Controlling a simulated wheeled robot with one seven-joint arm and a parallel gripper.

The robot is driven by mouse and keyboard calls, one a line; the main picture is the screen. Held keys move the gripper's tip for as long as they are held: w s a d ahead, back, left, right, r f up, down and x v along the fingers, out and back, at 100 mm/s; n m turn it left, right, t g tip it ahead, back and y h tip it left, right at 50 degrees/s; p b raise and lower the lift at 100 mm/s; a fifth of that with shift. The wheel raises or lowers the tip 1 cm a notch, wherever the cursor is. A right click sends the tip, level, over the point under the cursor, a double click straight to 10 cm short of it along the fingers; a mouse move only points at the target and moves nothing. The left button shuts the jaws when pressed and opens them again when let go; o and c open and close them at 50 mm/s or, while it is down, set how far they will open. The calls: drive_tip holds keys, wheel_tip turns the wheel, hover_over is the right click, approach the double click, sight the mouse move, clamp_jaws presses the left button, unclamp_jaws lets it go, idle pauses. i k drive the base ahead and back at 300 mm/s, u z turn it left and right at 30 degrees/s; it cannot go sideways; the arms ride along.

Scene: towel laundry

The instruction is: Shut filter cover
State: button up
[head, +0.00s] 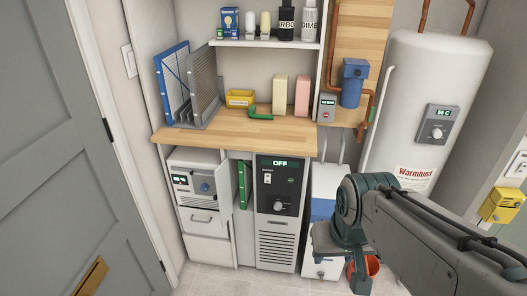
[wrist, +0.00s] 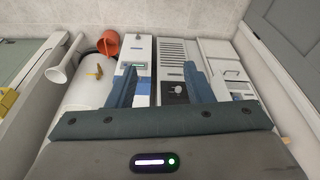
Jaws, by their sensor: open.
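I cannot tell for certain which part is the filter cover. A pale upright panel (head: 225,182) stands out beside the white machine (head: 192,186) at the lower left, and looks like a cover swung open. A green slab (head: 243,183) stands in the gap to its right. My gripper (head: 337,243) is low at the right in the head view, in front of the white and blue unit and apart from the panel. In the wrist view my gripper (wrist: 158,68) has two blue fingers spread wide with nothing between them. The wrist picture is upside down.
The dark control unit (head: 282,190) reads OFF and stands between the panel and my gripper. A wooden counter (head: 235,138) overhangs the machines. The white tank (head: 422,105) and orange bucket (head: 372,266) are at the right. Floor in front of the machines is clear.

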sight(222, 175)
drive_tip(key=u, duration=0.75)
drive_tip(key=i, duration=1.25)
drive_tip(key=z, duration=0.45)
